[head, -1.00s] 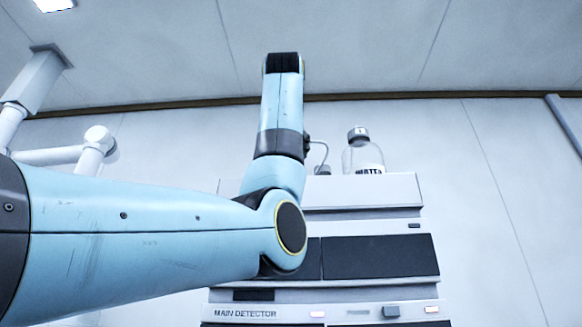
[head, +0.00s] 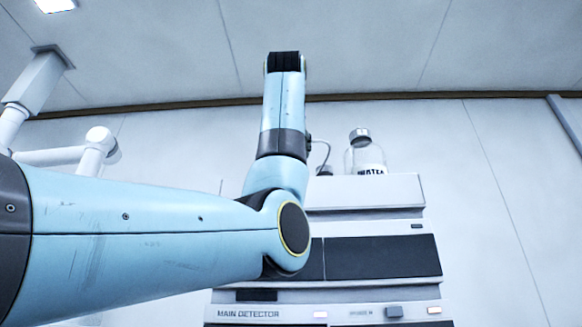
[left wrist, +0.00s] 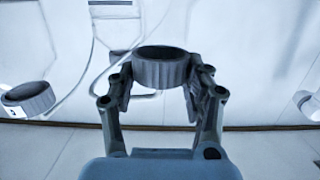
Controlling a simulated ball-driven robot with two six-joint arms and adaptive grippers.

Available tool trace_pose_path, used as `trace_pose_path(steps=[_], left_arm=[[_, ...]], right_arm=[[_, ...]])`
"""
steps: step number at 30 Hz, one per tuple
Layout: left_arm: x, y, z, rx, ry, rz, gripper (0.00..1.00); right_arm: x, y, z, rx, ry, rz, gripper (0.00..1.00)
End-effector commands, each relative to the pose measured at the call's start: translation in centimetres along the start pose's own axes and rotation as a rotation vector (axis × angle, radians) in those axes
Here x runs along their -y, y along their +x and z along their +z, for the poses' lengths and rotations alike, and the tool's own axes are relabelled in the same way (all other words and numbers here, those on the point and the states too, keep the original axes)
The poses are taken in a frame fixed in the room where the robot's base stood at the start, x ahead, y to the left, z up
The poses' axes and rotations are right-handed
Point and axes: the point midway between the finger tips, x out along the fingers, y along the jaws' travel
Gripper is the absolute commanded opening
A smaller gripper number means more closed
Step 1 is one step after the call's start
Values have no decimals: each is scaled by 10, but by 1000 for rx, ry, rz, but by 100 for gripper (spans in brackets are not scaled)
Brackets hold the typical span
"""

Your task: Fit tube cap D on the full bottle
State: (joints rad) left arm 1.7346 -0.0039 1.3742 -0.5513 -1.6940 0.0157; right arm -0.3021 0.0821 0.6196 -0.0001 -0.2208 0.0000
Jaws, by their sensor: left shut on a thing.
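In the left wrist view, which appears upside down, my left gripper (left wrist: 160,80) is shut on a grey ribbed cap (left wrist: 160,72) with a dark open end. I take this for tube cap D; no letter on it is readable. In the head view the gripper is hidden behind my blue left arm. A clear bottle (head: 363,158) with a WATER label and a grey cap stands on top of the instrument stack. A second ribbed cap (left wrist: 28,99) with a small label shows at the left of the wrist view. My right gripper is not in view.
The instrument stack (head: 380,258), marked MAIN DETECTOR, fills the middle below my arm. A small dark capped thing (head: 324,170) with a thin curved tube (head: 326,148) is left of the bottle. A white jointed fixture (head: 60,155) is at the left.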

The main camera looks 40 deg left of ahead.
Motion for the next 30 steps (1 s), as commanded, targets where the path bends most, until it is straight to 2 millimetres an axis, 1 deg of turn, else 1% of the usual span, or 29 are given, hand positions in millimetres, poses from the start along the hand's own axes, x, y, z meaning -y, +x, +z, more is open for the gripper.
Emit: trace_pose_path(steps=[8,23,30], left_arm=[[0,0,1,-1,0,0,12],[2,3,20,0,0,0,12],[2,3,20,0,0,0,12]], right_arm=[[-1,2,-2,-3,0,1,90],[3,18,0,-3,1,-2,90],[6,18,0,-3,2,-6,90]])
